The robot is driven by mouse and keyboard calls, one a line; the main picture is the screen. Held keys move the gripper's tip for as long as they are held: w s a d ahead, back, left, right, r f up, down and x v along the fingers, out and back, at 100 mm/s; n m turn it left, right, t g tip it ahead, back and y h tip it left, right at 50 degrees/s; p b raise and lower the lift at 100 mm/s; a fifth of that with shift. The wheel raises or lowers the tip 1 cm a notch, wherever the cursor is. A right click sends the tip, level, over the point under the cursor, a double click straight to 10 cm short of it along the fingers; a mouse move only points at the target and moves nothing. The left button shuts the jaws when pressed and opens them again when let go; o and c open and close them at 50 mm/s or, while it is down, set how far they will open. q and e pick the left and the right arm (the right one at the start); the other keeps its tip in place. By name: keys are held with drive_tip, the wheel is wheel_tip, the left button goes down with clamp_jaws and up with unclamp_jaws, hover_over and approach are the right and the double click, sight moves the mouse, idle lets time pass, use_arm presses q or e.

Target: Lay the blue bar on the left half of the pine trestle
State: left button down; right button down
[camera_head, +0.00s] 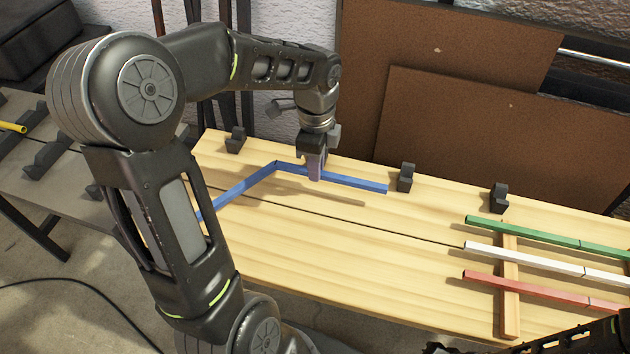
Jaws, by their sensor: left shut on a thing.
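The blue bar (350,180) is a thin lath with a bend near its middle. My left gripper (315,172) is shut on its right-hand stretch, right of the bend. The bar hangs above the pine trestle (330,260), and a shadow lies on the wood below it. Its left stretch slopes down-left in the picture, and its far end is hidden behind my left arm. The trestle has a pale wooden top with a dark seam along it; my arm covers part of its left side. Only dark parts of my right arm show at the bottom right; its gripper cannot be made out.
Green (520,230), white (520,257) and red (525,285) bars lie across a wooden strip (509,315) on the right. Black blocks (405,177) stand along the trestle's back edge. A grey bench (75,185) with a yellow bar (12,127) is at left. Brown boards (470,130) stand behind.

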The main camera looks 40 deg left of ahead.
sight(316, 190)
use_arm(q)
drive_tip(key=shift+f, duration=2.5)
drive_tip(key=shift+f+b, duration=0.1)
drive_tip(key=shift+b, duration=0.25)
drive_tip(key=c, duration=1.4)
unclamp_jaws()
drive_tip(key=shift+r, duration=0.2)
wheel_tip(316, 190, up, 12)
drive_tip(key=shift+f+p, duration=0.1)
drive_tip(key=shift+p, duration=0.65)
